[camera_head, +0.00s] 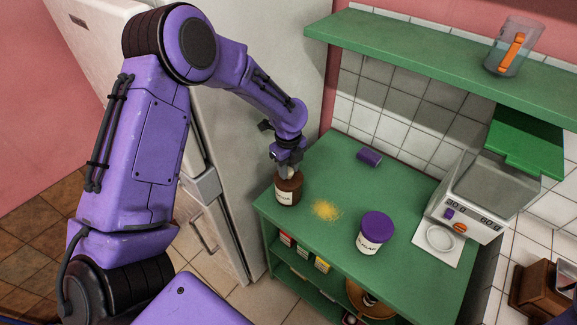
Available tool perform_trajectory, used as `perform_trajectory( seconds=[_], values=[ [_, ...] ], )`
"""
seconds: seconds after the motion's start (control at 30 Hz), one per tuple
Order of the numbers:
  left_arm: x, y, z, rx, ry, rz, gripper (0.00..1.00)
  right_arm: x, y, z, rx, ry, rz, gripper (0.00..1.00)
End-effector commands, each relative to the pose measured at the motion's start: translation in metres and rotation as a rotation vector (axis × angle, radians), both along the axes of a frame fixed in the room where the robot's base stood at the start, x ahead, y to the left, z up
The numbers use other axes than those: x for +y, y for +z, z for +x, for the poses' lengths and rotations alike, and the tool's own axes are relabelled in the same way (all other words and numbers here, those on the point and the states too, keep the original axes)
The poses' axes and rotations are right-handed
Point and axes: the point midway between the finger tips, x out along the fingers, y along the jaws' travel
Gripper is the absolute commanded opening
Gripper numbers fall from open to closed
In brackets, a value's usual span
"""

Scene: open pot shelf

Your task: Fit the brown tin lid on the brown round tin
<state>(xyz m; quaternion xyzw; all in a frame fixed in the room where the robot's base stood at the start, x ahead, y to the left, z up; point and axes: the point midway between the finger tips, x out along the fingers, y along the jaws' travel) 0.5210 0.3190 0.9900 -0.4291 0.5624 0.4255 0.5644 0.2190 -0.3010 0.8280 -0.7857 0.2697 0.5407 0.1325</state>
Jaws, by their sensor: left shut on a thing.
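The brown round tin (288,194) with a pale label stands near the left edge of the green counter. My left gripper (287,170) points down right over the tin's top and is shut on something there. This seems to be the brown tin lid, but the fingers and the small size hide most of it. I cannot tell whether the lid is seated on the tin or just above it. My right gripper is not in view.
A purple-lidded labelled tin (375,233) stands on the counter (330,168). A small purple cylinder (369,158) lies at the back. Yellow powder (326,210) is spilled beside the brown tin. A scale (468,208) is at right. A green shelf (420,48) hangs above.

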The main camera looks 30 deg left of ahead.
Motion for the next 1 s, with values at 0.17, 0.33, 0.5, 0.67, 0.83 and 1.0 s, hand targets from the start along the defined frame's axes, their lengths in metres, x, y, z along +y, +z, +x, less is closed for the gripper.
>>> perform_trajectory(
  seconds=[0.17,0.33,0.5,0.67,0.83,1.0],
  values=[
    [0.000,-0.001,0.000,0.000,0.000,0.000,0.05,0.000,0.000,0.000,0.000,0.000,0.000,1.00],
    [0.000,-0.002,0.000,0.001,0.000,-0.001,0.44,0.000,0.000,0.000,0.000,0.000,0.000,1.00],
    [0.000,-0.002,0.000,0.001,0.000,0.000,0.64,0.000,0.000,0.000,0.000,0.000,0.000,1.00],
    [0.000,-0.001,0.000,0.001,0.000,0.000,0.64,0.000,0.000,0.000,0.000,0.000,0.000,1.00],
    [0.000,0.017,0.001,-0.003,-0.001,0.000,0.64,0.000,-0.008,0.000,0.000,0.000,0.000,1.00],
    [0.000,0.058,0.001,-0.005,-0.001,0.001,0.64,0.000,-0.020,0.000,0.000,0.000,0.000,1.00]
  ],
)
